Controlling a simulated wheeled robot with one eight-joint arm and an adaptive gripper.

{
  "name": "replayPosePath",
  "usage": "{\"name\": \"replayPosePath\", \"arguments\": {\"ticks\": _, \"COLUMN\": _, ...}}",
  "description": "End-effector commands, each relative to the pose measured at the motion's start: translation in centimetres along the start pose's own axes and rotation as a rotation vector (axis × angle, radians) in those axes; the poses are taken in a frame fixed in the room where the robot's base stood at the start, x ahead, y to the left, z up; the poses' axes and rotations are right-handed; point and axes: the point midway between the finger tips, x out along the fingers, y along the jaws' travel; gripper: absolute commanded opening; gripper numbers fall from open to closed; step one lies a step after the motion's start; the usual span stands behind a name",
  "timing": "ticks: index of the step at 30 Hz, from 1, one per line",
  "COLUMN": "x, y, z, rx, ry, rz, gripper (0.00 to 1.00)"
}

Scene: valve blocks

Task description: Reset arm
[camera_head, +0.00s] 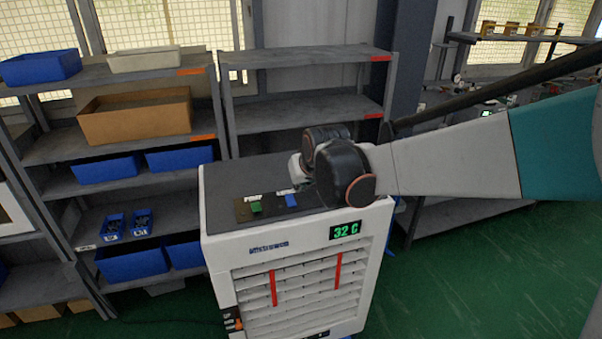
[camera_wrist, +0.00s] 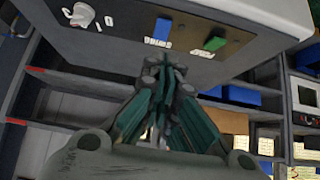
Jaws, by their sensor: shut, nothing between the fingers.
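My arm reaches in from the right in the head view, over the top of a white cabinet (camera_head: 222,235). My gripper (camera_wrist: 165,68) shows in the wrist view, its fingers together and empty, just short of the cabinet panel's edge. The panel carries a blue block (camera_wrist: 162,28), a green block (camera_wrist: 214,43) and a white knob (camera_wrist: 82,14). The head view also shows the green block (camera_head: 256,207) and the blue block (camera_head: 290,200) on the cabinet top. My gripper's fingers are hidden behind my arm there.
A grey shelf with a cardboard box (camera_head: 136,116) and blue bins (camera_head: 106,168) stands on the left. Another, mostly empty shelf (camera_head: 305,112) stands behind the cabinet. Green floor (camera_head: 500,270) is clear at the right. The cabinet display (camera_head: 345,230) reads 32 C.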

Motion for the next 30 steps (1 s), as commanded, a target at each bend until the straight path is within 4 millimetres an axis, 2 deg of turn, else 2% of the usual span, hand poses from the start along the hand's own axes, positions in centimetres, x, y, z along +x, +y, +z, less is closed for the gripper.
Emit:
{"name": "replayPosePath", "arguments": {"ticks": 4, "x": 0.0, "y": 0.1, "z": 0.1, "rx": 0.002, "ry": 0.000, "rz": 0.001, "gripper": 0.00}}
{"name": "replayPosePath", "arguments": {"ticks": 7, "x": -0.3, "y": 1.0, "z": 0.9, "rx": 0.016, "ry": 0.003, "rz": 0.007, "gripper": 0.00}}
{"name": "replayPosePath", "arguments": {"ticks": 11, "x": -1.0, "y": 2.6, "z": 4.1, "rx": 0.039, "ry": -0.002, "rz": 0.022, "gripper": 0.00}}
{"name": "replayPosePath", "arguments": {"ticks": 21, "x": -3.0, "y": 6.2, "z": 16.8, "rx": 0.096, "ry": -0.034, "rz": 0.074, "gripper": 0.00}}
{"name": "replayPosePath", "arguments": {"ticks": 26, "x": -3.3, "y": 7.4, "z": 23.4, "rx": 0.124, "ry": -0.049, "rz": 0.097, "gripper": 0.00}}
{"name": "replayPosePath", "arguments": {"ticks": 30, "x": -3.0, "y": 8.1, "z": 29.4, "rx": 0.148, "ry": -0.062, "rz": 0.118, "gripper": 0.00}}
